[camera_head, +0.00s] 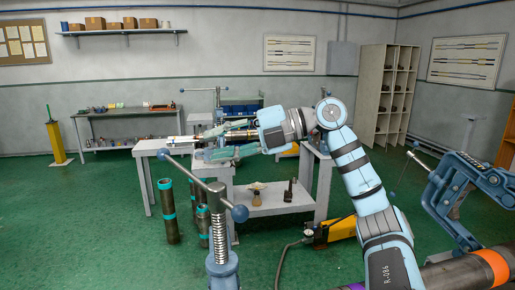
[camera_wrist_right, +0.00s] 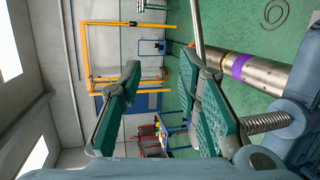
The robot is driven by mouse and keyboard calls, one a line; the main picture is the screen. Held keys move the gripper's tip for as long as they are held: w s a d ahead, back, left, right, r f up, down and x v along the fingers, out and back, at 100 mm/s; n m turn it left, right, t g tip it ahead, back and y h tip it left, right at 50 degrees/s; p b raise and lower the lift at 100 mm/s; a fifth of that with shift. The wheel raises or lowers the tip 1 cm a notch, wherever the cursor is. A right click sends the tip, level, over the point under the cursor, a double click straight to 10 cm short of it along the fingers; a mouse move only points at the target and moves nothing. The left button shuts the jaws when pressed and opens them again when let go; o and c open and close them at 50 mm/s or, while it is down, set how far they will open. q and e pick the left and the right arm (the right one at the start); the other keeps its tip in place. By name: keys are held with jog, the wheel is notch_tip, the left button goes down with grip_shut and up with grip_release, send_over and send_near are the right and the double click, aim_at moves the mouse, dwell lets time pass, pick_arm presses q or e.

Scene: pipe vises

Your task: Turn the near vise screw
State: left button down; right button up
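The near vise screw (camera_head: 219,235) is a threaded steel rod standing upright in a blue vise (camera_head: 222,268) at the bottom centre. My right gripper (camera_head: 207,142) reaches in from the right, fingers pointing left. It is open and appears above the handle in the picture, behind or over it; the depth is unclear. In the right wrist view, the green fingers (camera_wrist_right: 160,112) are wide apart with nothing gripped. A threaded screw (camera_wrist_right: 265,122) and a thin bar (camera_wrist_right: 198,30) show by the right-hand finger. My left gripper is out of view.
A second blue vise (camera_head: 465,190) holds a banded pipe (camera_head: 455,275) at the bottom right. A grey bench (camera_head: 275,200) stands behind the near vise. Dark pipes (camera_head: 168,210) stand upright on the green floor at left. Open floor lies at far left.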

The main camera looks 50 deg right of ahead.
jog(key=s+a+f+b+v, duration=0.1)
jog(key=b+v, duration=0.1)
jog(key=v, duration=0.5)
jog(key=shift+s+d+r+b, duration=0.15)
jog(key=shift+s+d+b, duration=0.05)
jog(key=shift+s+b, duration=0.15)
jog(key=shift+w, duration=0.1)
